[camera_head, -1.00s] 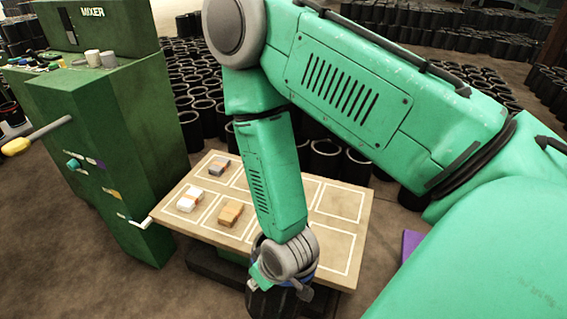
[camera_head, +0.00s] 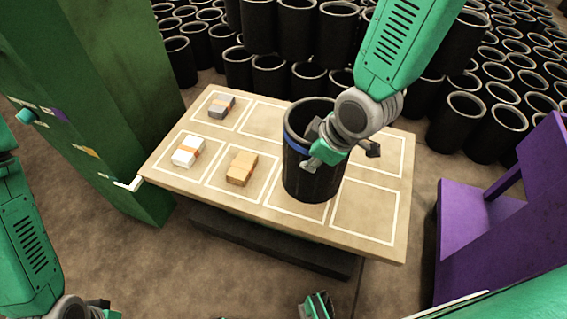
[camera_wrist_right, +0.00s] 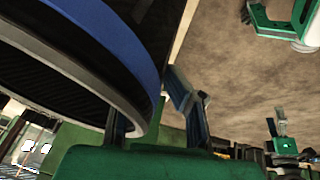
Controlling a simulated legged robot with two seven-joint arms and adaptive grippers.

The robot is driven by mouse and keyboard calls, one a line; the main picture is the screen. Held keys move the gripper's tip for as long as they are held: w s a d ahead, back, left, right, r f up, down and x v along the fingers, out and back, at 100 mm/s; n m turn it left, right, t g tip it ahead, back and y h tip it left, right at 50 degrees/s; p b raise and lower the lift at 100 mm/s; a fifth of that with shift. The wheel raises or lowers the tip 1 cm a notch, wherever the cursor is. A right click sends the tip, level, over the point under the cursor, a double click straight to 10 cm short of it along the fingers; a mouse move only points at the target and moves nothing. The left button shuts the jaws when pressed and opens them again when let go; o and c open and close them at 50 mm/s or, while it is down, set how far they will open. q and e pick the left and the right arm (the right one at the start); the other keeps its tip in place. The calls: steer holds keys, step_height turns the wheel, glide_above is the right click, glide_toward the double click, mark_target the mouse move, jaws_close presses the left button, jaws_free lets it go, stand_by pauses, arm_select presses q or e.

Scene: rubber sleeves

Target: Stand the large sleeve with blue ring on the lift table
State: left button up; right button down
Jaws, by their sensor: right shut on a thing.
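The large black sleeve (camera_head: 305,182) with a blue ring near its top is upright over the middle of the lift table (camera_head: 385,250). Whether its base touches the tabletop is hard to tell. My right gripper (camera_head: 328,148) is at the sleeve's upper rim, shut on its wall from the right side. In the right wrist view the sleeve's grey rim and blue ring (camera_wrist_right: 118,45) fill the upper left, close to the fingers. My left arm enters at the lower left of the head view, and its jaws cannot be made out clearly.
White-outlined cells on the table hold a grey block (camera_head: 221,105), a white block (camera_head: 188,151) and a tan block (camera_head: 242,168). A green machine (camera_head: 110,100) stands left and a purple frame (camera_head: 480,235) right. Many black sleeves (camera_head: 465,115) crowd behind. The right-hand cells are clear.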

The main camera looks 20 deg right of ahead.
mark_target(305, 187)
steer(key=shift+w+a+f+n+b, duration=0.1)
steer(key=shift+w+f+n+b, duration=0.05)
steer(key=shift+w+n+b, duration=0.45)
arm_select(q)
step_height(305, 187, down, 7)
steer(key=b, duration=0.5)
steer(key=shift+d+f, duration=0.15)
steer(key=shift+d, duration=0.25)
arm_select(e)
step_height(305, 187, down, 9)
steer(key=n, duration=0.2)
steer(key=shift+w+d+f+y, duration=0.2)
steer(key=shift+d+y, duration=0.1)
steer(key=shift+y, duration=0.1)
steer(key=c, duration=1.6)
jaws_free()
steer(key=shift+s+a, duration=0.1)
steer(key=shift+c, duration=0.2)
arm_select(q)
steer(key=shift+s+a+f, duration=0.1)
steer(key=shift+a, duration=0.1)
arm_select(e)
steer(key=shift+a, duration=0.1)
